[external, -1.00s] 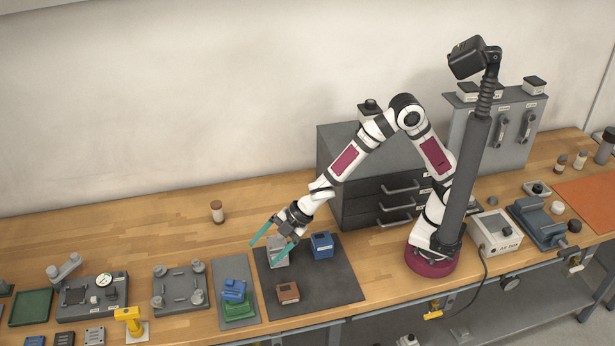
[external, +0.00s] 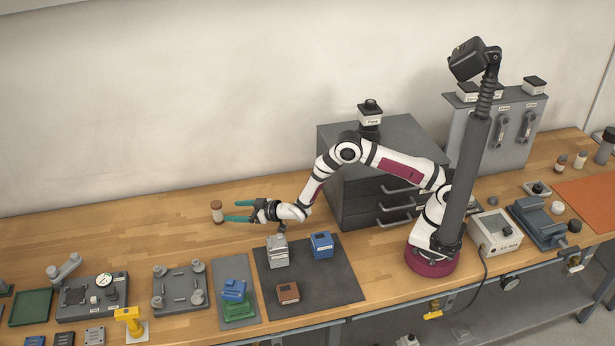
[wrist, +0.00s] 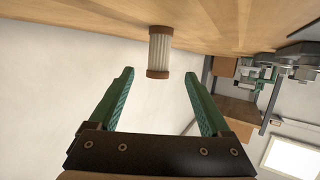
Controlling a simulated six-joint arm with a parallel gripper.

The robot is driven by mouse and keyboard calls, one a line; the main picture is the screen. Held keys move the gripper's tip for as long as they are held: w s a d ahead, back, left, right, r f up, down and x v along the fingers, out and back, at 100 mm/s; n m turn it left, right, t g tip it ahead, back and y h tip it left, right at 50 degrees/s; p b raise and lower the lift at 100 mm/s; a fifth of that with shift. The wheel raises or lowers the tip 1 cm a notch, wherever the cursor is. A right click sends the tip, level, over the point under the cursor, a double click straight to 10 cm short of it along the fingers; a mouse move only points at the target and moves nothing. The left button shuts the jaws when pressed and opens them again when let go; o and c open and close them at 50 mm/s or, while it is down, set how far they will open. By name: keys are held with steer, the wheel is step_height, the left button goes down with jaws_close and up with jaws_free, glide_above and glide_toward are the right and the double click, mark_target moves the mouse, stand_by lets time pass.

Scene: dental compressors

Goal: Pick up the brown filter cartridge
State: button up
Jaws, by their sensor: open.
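The brown filter cartridge (external: 217,212) stands upright on the wooden bench, to the left of the dark mat and toward the wall. It has brown end caps around a pale pleated body. In the wrist view the filter cartridge (wrist: 160,50) appears ahead of the fingertips, between their lines. My gripper (external: 231,211) is held low and level, with its teal fingers pointing left at the cartridge. The gripper (wrist: 158,74) is open and empty in the wrist view. In the external view the fingertips are very close to the cartridge; I cannot tell whether they touch it.
The dark mat (external: 335,286) holds a grey part (external: 277,252), a blue block (external: 322,245) and a brown block (external: 288,292). A grey drawer cabinet (external: 345,165) stands behind my arm. The bench around the cartridge is clear, with the wall behind.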

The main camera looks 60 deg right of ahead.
mark_target(222, 211)
steer(key=x, duration=0.6)
steer(key=shift+d+f, duration=0.1)
jaws_close()
